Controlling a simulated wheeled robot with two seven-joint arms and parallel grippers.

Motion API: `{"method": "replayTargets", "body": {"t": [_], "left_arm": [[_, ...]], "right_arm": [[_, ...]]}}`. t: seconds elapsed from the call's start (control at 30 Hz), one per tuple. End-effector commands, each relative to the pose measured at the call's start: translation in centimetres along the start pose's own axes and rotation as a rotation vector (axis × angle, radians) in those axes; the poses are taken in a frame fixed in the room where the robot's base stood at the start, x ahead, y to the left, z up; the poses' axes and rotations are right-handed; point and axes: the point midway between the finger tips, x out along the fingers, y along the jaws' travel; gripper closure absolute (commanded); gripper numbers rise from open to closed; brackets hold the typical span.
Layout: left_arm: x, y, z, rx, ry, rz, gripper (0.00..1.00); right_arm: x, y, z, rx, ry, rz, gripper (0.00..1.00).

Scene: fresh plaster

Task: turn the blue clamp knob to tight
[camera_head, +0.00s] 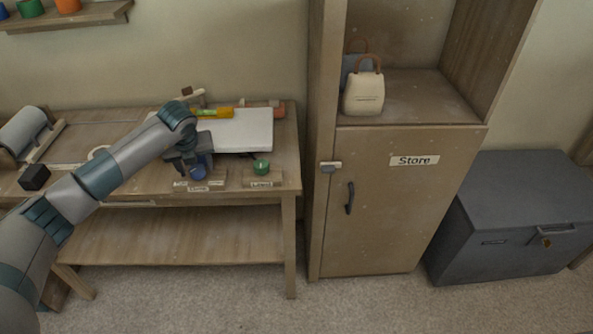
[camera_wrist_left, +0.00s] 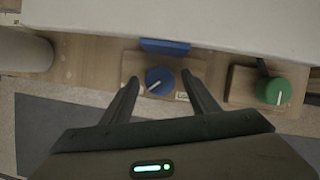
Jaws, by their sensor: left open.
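The blue clamp knob (camera_head: 199,172) sits on a small wooden base near the front edge of the workbench. In the left wrist view the blue knob (camera_wrist_left: 159,81) shows a white pointer line slanting to its lower left. My left gripper (camera_head: 190,165) is over the knob in the head view, its arm reaching in from the left. In the left wrist view the open fingers (camera_wrist_left: 162,83) stand on either side of the knob with a gap to each. Part of the label by the knob is hidden by a finger. My right gripper does not show.
A green knob (camera_wrist_left: 274,91) on its own base stands to the right; it also shows in the head view (camera_head: 261,167). A white slab (camera_head: 240,131) lies behind the knobs. A wooden cabinet (camera_head: 390,220) marked "Store" stands right of the workbench (camera_head: 285,180).

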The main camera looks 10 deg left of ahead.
Motion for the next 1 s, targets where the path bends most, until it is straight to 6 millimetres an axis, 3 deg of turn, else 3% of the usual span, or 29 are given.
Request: {"method": "replayTargets", "body": {"t": [0.17,0.47,1.0], "left_arm": [[-0.4,-0.1,0.1,-0.103,0.002,0.043,0.45],[-4.2,-0.3,0.0,-0.103,-0.002,0.040,0.45],[-13.1,-0.7,0.0,-0.102,-0.003,0.039,0.45]], "right_arm": [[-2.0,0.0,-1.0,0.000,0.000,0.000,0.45],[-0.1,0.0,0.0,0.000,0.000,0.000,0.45],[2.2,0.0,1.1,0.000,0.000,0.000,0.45]]}}
